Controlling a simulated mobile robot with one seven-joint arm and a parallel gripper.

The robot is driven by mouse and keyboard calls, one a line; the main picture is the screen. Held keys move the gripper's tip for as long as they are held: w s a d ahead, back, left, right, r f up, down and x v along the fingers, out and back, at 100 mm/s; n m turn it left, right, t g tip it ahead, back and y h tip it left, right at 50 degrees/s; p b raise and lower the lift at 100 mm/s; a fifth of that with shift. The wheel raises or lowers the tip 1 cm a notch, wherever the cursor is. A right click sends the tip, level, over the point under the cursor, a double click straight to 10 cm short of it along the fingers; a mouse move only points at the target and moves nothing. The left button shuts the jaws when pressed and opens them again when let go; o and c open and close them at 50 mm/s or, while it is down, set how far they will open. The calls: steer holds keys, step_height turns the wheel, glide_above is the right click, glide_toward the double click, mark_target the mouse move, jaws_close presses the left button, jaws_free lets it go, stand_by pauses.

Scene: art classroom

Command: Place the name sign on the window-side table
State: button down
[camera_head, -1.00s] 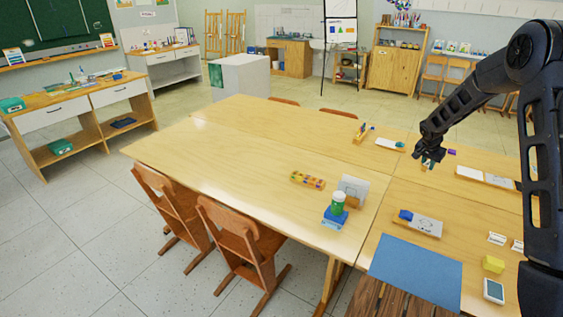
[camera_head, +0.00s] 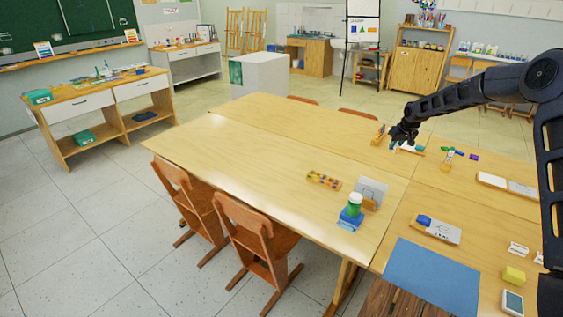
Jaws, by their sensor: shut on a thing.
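My gripper (camera_head: 403,137) is small and dark in the view, over the back right part of the joined wooden tables (camera_head: 240,145). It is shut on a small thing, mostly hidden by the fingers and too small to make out. A bit of teal and white shows just below the fingers; I cannot tell whether it is held or lies behind. I cannot tell the name sign for sure. Small white folded cards (camera_head: 518,248) stand at the right. Which table is window-side is not clear; no window shows.
A white card in a stand (camera_head: 372,189) and a green-white jar (camera_head: 355,203) on blue boxes stand near the middle seam. A color box (camera_head: 323,180), blue mat (camera_head: 432,275) and yellow block (camera_head: 514,275) lie around. Chairs (camera_head: 252,235) line the front. The left tabletop is clear.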

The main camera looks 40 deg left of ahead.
step_height(320, 180, down, 20)
steer(key=shift+a, duration=0.1)
stand_by(0.8)
steer(key=shift+f, duration=0.15)
steer(key=c, duration=1.3)
jaws_free()
steer(key=shift+o, duration=0.2)
steer(key=v, duration=1.2)
steer(key=shift+r, duration=0.2)
